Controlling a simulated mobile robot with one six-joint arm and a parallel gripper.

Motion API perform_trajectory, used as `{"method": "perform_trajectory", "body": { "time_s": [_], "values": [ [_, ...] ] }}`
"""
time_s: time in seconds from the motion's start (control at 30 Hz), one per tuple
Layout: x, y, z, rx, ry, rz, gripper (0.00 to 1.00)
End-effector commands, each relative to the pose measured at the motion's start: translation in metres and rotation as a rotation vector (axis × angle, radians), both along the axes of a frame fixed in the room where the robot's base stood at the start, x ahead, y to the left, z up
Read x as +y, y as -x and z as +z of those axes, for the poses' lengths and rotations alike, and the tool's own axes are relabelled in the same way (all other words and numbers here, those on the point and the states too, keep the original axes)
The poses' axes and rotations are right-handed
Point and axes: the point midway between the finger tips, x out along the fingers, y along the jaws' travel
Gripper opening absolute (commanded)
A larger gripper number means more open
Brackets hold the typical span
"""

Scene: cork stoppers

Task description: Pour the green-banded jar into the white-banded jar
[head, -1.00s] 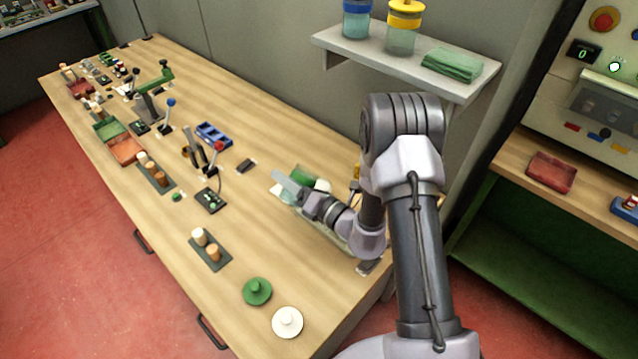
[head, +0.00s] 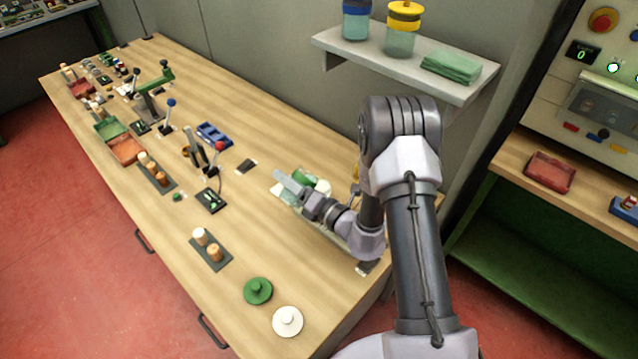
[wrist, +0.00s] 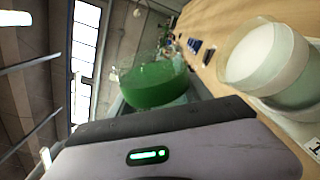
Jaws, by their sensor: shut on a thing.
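The clear jar with the green band (wrist: 152,84) is in my gripper and tilted well over in the wrist view. In the head view its green part (head: 304,177) shows just past my gripper (head: 290,190), which is shut on it. The white-banded jar (wrist: 285,75) stands on the bench at the right of the wrist view, close to the held jar. In the head view only a bit of its white (head: 323,187) shows behind my gripper.
A green lid (head: 257,290) and a white lid (head: 288,321) lie on the bench's near end. A stand with cork stoppers (head: 211,252) is to their left. A wall shelf (head: 400,63) with two jars and a green cloth (head: 451,66) hangs above the bench.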

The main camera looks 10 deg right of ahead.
Motion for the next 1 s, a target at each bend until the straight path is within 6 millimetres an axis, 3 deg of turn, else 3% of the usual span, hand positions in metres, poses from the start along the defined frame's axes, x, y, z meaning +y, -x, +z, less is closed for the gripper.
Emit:
{"method": "perform_trajectory", "body": {
  "time_s": [1.0],
  "values": [
    [-0.0003, -0.0003, 0.0055, 0.048, -0.072, 0.000, 0.00]
  ]
}}
